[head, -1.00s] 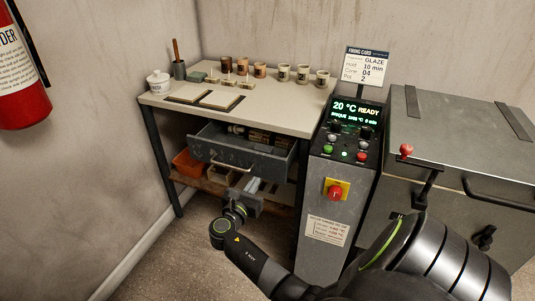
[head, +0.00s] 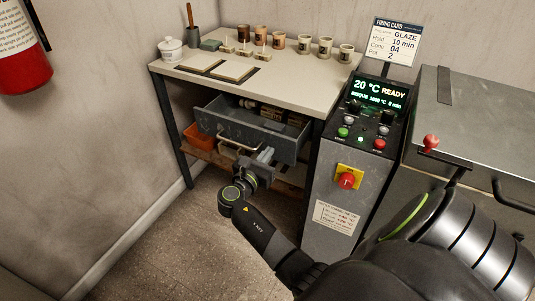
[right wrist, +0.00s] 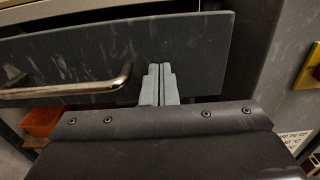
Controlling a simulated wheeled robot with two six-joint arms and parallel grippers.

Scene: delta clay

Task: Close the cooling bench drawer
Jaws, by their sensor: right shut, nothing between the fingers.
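The cooling bench drawer (head: 222,125) is dark grey and stands pulled out from under the bench top (head: 285,80); its inside shows behind the front panel. A metal bar handle (head: 229,143) is on its front, and in the right wrist view the handle (right wrist: 70,89) lies left of my fingers. My right gripper (head: 267,153) is shut and empty at the right part of the drawer front. In the right wrist view the shut fingers (right wrist: 159,72) point at the drawer front (right wrist: 190,45); whether they touch it I cannot tell. My left gripper is not in view.
A control cabinet (head: 330,190) with a red stop button (head: 347,181) stands just right of the bench. A kiln (head: 480,110) is farther right. An orange bin (head: 198,137) sits on the lower shelf. Cups and a lidded jar (head: 171,49) stand on the bench top.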

